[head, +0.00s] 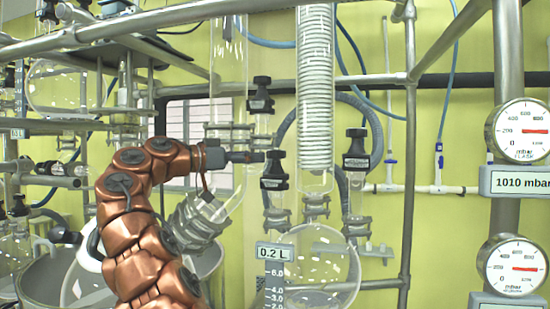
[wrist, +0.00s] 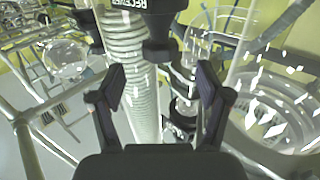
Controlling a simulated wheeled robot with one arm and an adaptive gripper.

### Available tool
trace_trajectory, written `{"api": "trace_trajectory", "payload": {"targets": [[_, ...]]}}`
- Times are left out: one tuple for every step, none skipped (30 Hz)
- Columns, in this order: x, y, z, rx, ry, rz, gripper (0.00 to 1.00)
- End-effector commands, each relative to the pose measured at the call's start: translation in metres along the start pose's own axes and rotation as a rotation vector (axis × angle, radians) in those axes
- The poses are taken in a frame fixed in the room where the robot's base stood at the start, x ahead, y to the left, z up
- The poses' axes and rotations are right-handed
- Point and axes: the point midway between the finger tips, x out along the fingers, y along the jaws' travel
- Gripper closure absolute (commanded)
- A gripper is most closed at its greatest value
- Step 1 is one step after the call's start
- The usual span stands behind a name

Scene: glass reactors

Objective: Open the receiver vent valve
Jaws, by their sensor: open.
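My gripper (head: 258,157) reaches in from the left in the head view. It is level with the top of a black-capped valve (head: 274,170) above the round glass flask. In the wrist view my gripper (wrist: 163,82) is open, with nothing between its fingers. A black valve handle (wrist: 157,35) with an upside-down label, partly cut off and reading "RECEIVER", hangs at the top of that view. Its narrow end lies just beyond the gap between the fingertips. I cannot tell whether a finger touches it, and its opening state is not clear.
Similar black-capped valves stand above (head: 260,95) and to the right (head: 356,150). A coil condenser (head: 315,90) rises close behind. A round flask (head: 325,265) hangs below, near a "0.2 L" sign (head: 274,252). Metal frame posts (head: 407,180) and gauges (head: 517,130) are on the right.

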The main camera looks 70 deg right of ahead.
Motion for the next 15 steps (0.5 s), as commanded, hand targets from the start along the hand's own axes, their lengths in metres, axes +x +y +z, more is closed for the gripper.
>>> {"api": "trace_trajectory", "payload": {"targets": [[0.004, 0.001, 0.0, 0.0, 0.0, 0.003, 0.24], [0.007, 0.001, 0.0, -0.001, -0.001, 0.003, 0.24], [0.012, 0.001, 0.0, -0.001, -0.002, 0.004, 0.24], [0.016, 0.001, 0.0, -0.002, -0.002, 0.004, 0.24], [0.021, 0.002, 0.0, -0.002, -0.002, 0.006, 0.24], [0.027, 0.002, 0.001, -0.002, -0.003, 0.007, 0.24], [0.031, 0.002, 0.0, -0.003, -0.004, 0.007, 0.24], [0.036, 0.002, 0.0, -0.003, -0.004, 0.006, 0.24], [0.042, 0.002, 0.0, -0.002, -0.003, 0.006, 0.24], [0.046, 0.002, 0.0, -0.002, -0.002, 0.005, 0.24], [0.05, 0.001, 0.0, -0.002, -0.002, 0.004, 0.24], [0.055, 0.001, 0.0, -0.002, -0.003, 0.004, 0.24], [0.059, 0.001, 0.0, -0.002, -0.003, 0.004, 0.24], [0.062, 0.001, 0.0, -0.002, -0.003, 0.004, 0.24], [0.065, 0.001, 0.0, -0.002, -0.003, 0.004, 0.24]]}}
